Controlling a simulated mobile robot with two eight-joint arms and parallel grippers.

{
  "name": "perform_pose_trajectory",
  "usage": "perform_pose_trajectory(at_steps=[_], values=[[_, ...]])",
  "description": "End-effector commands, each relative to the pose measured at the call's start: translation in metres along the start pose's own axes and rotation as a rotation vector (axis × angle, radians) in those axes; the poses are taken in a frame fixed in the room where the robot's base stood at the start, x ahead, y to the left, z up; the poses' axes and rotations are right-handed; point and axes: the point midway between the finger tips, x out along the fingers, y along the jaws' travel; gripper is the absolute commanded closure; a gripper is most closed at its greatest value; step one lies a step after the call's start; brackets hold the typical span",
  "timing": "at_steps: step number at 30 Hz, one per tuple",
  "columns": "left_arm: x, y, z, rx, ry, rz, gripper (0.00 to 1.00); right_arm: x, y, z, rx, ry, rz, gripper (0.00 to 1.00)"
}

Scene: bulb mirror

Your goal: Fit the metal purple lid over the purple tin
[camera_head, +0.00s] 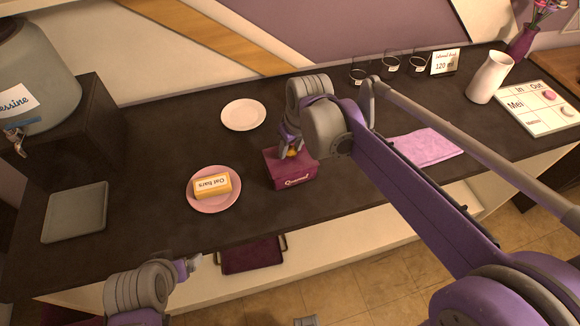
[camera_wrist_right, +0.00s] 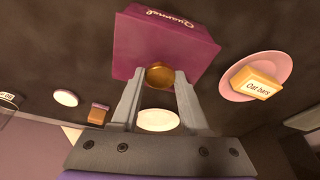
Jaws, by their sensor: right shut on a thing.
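The purple tin (camera_head: 292,181) stands on the dark counter near its front edge, label facing front. It also shows in the wrist view (camera_wrist_right: 178,28). Its top is a flat purple surface with a round gold knob (camera_wrist_right: 159,76). The lid lies over the tin, and I cannot tell tin and lid apart or see whether it is fully seated. My right gripper (camera_head: 290,155) is over the tin, its fingers (camera_wrist_right: 158,84) shut on the knob from both sides. My left gripper (camera_head: 192,262) hangs by the front edge, away from the tin; its jaws are too small to read.
A pink plate (camera_head: 205,207) with a yellow oat bars box (camera_head: 212,186) sits left of the tin. A white plate (camera_head: 243,114) lies behind. A pink cloth (camera_head: 425,147), white pitcher (camera_head: 489,78) and glasses (camera_head: 391,64) are right. A grey tray (camera_head: 75,212) lies far left.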

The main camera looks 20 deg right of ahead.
Motion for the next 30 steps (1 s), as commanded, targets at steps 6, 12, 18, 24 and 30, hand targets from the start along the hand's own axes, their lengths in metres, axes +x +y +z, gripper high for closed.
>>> perform_pose_trajectory(at_steps=[6,12,18,24,30], values=[[0.001,0.000,0.002,0.000,-0.001,0.000,0.11,0.003,0.000,0.001,0.000,0.000,0.000,1.00],[0.001,0.000,0.001,0.000,-0.001,0.000,0.11,0.003,0.000,0.001,0.000,0.000,0.000,0.30],[0.001,0.000,0.001,0.000,-0.001,0.000,0.11,0.003,0.000,0.001,0.000,0.000,0.000,0.20],[0.001,0.000,0.001,0.000,-0.001,0.000,0.11,-0.001,0.000,0.001,0.000,0.000,0.000,0.20],[-0.001,0.000,-0.001,0.000,0.001,0.000,0.11,-0.030,0.000,0.001,0.001,0.000,0.000,0.20]])
